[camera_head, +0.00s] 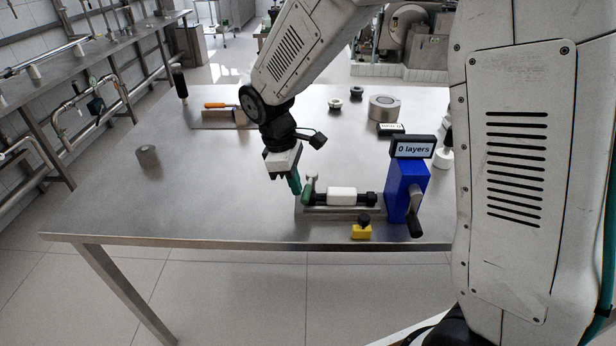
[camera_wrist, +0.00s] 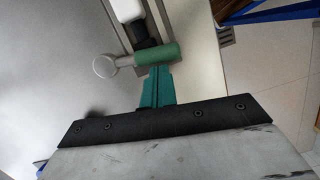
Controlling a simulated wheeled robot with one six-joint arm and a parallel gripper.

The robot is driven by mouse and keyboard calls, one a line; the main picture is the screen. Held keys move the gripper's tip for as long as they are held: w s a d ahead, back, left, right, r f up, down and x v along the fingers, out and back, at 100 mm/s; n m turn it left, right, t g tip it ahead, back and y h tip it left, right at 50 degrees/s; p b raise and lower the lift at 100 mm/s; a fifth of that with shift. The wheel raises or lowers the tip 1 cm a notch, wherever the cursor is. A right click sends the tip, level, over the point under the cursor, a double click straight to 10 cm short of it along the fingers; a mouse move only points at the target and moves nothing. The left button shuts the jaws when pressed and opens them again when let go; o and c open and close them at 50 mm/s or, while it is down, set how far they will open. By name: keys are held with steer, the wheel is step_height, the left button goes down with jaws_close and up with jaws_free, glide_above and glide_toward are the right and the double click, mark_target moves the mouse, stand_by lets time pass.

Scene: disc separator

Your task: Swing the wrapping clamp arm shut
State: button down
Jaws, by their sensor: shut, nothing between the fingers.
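The clamp arm has a green grip (camera_head: 308,192) and stands at the left end of the wrapping fixture (camera_head: 340,212). The wrist view shows its green grip (camera_wrist: 157,54) lying crosswise, with a rounded metal end (camera_wrist: 104,66) on the left. A white cylinder (camera_head: 341,194) sits between black holders on the fixture; part of it also shows in the wrist view (camera_wrist: 127,9). My gripper (camera_head: 296,190) is shut and empty, its teal fingers pointing down just left of the green grip. In the wrist view the fingertips (camera_wrist: 158,69) appear at the grip's edge; contact is unclear.
A blue crank unit (camera_head: 404,185) with a "0 layers" display (camera_head: 413,148) stands at the fixture's right end. A yellow block (camera_head: 361,231) with a black knob sits in front. A grey cylinder (camera_head: 148,156) stands at left. The table's (camera_head: 190,205) front left is clear.

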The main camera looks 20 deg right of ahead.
steer(key=shift+s+d, duration=0.4)
steer(key=shift+s, duration=0.1)
steer(key=w+a+r, duration=0.2)
steer(key=a+r, duration=0.4)
steer(key=r, duration=0.5)
steer(key=s+d+r+m+t+y, duration=0.1)
steer(key=s+d+m, duration=0.5)
steer(key=s, duration=0.7)
steer(key=s+d+r+m+t+y, duration=0.1)
steer(key=s+d+r+m, duration=0.2)
steer(key=s+d+m, duration=0.3)
steer(key=s+d, duration=0.3)
steer(key=s, duration=0.3)
steer(key=shift+s+d+t, duration=0.3)
steer(key=shift+s+d, duration=0.05)
steer(key=shift+d, duration=0.05)
steer(key=shift+r, duration=0.1)
